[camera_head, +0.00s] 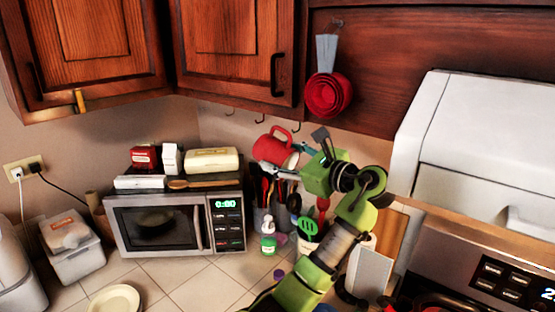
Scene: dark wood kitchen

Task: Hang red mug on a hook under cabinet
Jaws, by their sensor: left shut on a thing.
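The red mug (268,149) is in the air under the wooden wall cabinet (226,45), in front of the beige wall. It is tilted, with its handle at the top. My left gripper (297,160) is shut on the mug from its right side; the fingers partly hide it. Small dark hooks (260,119) hang in a row under the cabinet's edge. The mug's handle shows just below and between two of them in the picture; I see no clear contact, and the depth gap is hard to tell. My right gripper is not in view.
Below the mug stand a microwave (160,225) with boxes and a bread-shaped container on top, utensil holders (262,220) and a soap bottle (268,240). Red measuring cups (328,95) hang at the right. A white range hood (480,150) bounds the right side.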

